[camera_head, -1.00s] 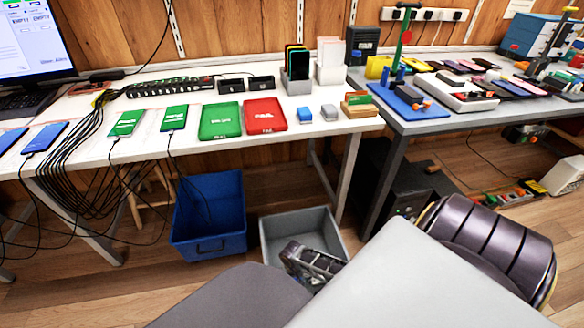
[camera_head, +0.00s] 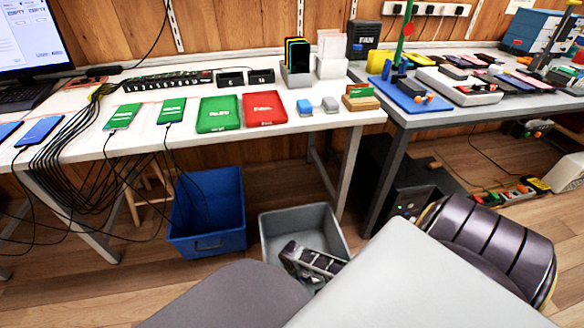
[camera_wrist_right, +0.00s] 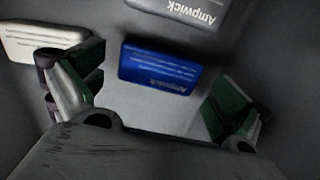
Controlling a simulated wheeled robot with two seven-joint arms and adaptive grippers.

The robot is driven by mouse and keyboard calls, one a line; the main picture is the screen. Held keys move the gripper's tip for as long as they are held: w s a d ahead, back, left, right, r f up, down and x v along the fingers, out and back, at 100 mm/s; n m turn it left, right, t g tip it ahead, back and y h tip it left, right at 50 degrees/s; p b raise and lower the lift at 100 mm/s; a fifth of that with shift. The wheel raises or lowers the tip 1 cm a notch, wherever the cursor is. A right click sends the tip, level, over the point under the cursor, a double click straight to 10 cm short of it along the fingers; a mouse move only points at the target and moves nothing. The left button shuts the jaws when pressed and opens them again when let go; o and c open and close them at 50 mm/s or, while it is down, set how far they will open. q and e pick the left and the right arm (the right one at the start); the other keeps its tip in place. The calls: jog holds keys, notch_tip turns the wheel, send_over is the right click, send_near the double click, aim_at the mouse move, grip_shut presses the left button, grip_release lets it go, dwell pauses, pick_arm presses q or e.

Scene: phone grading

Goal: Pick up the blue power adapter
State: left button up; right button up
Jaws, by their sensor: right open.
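A blue power adapter (camera_wrist_right: 160,68) with white printing lies in the right wrist view, on a grey surface inside what appears to be the grey bin (camera_head: 338,222). My right gripper (camera_wrist_right: 152,100) is open, with its green-padded fingers on either side of the adapter and apart from it. In the head view my right gripper (camera_head: 308,262) is down inside the grey bin on the floor. The adapter is hidden there. My left gripper is not in view.
A white adapter (camera_wrist_right: 45,42) lies beside the left finger and a grey one (camera_wrist_right: 185,8) beyond the blue adapter. A blue bin (camera_head: 208,215) stands left of the grey bin. The white table (camera_head: 265,140) and its front leg are close behind the bins.

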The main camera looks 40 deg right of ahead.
jog(key=shift+f+b, duration=0.65)
jog(key=shift+f, duration=0.45)
jog(key=c, duration=1)
